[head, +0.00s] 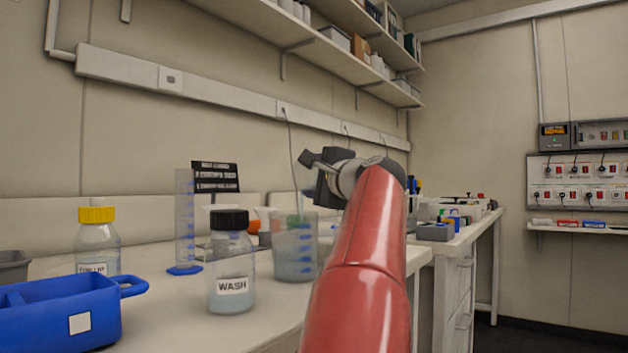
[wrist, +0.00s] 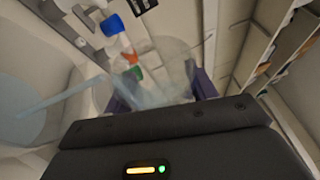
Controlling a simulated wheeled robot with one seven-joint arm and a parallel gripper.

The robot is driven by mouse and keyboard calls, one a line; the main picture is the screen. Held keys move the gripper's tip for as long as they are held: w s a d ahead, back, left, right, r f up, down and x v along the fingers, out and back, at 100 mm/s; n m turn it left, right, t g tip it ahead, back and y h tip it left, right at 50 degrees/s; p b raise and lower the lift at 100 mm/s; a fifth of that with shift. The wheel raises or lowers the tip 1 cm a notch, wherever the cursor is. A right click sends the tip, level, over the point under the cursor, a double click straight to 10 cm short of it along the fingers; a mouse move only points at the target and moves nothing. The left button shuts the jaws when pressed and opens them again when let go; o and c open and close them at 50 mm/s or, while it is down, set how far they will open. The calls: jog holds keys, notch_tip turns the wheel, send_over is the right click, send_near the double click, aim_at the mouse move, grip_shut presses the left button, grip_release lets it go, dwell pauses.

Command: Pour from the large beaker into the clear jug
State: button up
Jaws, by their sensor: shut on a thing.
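A clear jug (head: 294,262) with blue marks stands upright on the bench in the head view, with pale bluish liquid low inside. My gripper (head: 326,176) is above it and slightly to its right. In the wrist view my gripper (wrist: 161,90) is shut on the large beaker (wrist: 165,62), a see-through vessel between the dark blue fingers. A pale bluish streak, which looks like liquid, runs left from the beaker toward a large pale round shape, probably the jug (wrist: 38,82). The beaker's outline is hard to make out in the head view.
A WASH bottle (head: 231,262) with a black cap stands close left of the jug. A tall cylinder (head: 186,220), a yellow-capped bottle (head: 98,250) and a blue tray (head: 62,318) are farther left. A shelf (head: 290,35) hangs above the bench.

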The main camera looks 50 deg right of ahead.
jog(key=shift+a+r+n+t+b, duration=0.1)
jog(key=shift+a+n+t+b, duration=0.15)
jog(key=shift+n+b, duration=0.45)
jog(key=shift+a+r+n+t+b, duration=0.15)
jog(key=shift+n+t+b, duration=0.2)
jog(key=shift+n+b, duration=0.3)
jog(key=shift+a+r+n+y, duration=0.2)
jog(key=shift+n+y, duration=0.1)
jog(key=shift+n, duration=0.25)
jog(key=shift+r, duration=0.2)
dwell(1.3)
jog(key=shift+d+r+m+p, duration=0.15)
jog(key=shift+r+m+p, duration=0.2)
jog(key=shift+p, duration=0.5)
jog(key=shift+d+r+m+p, duration=0.2)
jog(key=shift+m+p, duration=0.35)
jog(key=shift+p, duration=0.5)
jog(key=shift+d+m+g+p, duration=0.1)
jog(key=shift+m+g+p, duration=0.25)
jog(key=shift+p, duration=0.4)
jog(key=shift+m, duration=0.25)
jog(key=shift+d+f+m+g+p, duration=0.15)
jog(key=shift+m+g+p, duration=0.2)
jog(key=shift+p, duration=0.6)
